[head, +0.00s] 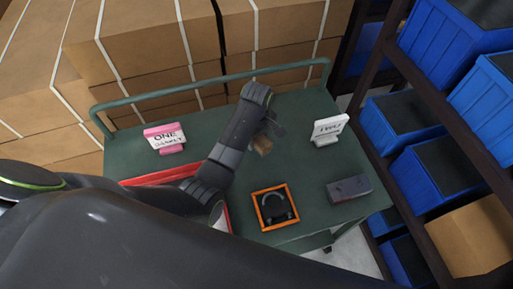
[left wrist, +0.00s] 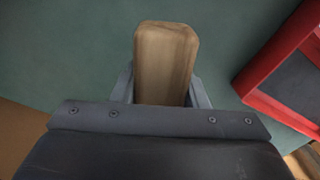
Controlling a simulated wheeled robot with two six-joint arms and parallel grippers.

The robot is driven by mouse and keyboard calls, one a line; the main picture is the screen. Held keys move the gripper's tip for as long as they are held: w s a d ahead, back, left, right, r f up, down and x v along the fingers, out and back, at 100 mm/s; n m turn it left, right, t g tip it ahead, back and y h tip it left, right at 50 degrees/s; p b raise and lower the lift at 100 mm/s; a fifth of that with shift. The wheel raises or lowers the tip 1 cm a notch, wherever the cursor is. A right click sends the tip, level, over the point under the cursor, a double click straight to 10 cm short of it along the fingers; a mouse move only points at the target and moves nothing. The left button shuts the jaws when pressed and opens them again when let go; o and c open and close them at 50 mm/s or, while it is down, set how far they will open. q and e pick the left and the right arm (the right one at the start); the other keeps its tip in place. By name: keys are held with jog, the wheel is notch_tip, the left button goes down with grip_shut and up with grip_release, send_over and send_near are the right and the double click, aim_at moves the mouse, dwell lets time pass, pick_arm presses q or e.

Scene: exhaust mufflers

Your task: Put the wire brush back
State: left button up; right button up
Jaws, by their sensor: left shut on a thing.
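My left gripper (head: 272,128) is over the green cart top, right of centre, with its arm reaching in from the left. It is shut on a wooden handle (head: 262,146), which looks like the wire brush's; no bristles show. In the left wrist view the wooden handle (left wrist: 165,65) sits between the fingers (left wrist: 160,92), its end pointing away from the wrist. A red-rimmed tray (head: 160,178) lies on the cart, partly hidden by my arm; its red rim (left wrist: 262,82) shows at the right in the left wrist view. My right gripper is not in view.
The green cart (head: 125,155) also carries an orange tray (head: 261,219) with a dark ring-shaped part, a grey box (head: 348,188), a pink sign (head: 165,137) and a white sign (head: 329,130). Cartons (head: 140,60) stand behind; shelves with blue bins (head: 425,165) stand right.

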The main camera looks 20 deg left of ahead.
aim_at(257, 149)
pick_arm(q)
notch_tip(257, 149, down, 3)
jog(key=shift+r, duration=0.2)
jog(key=shift+f, duration=1.85)
jog(key=shift+f, duration=0.1)
jog(key=o, duration=0.9)
jog(key=shift+o, duration=0.2)
jog(key=shift+r, duration=0.2)
notch_tip(257, 149, up, 12)
jog(key=shift+f, duration=0.1)
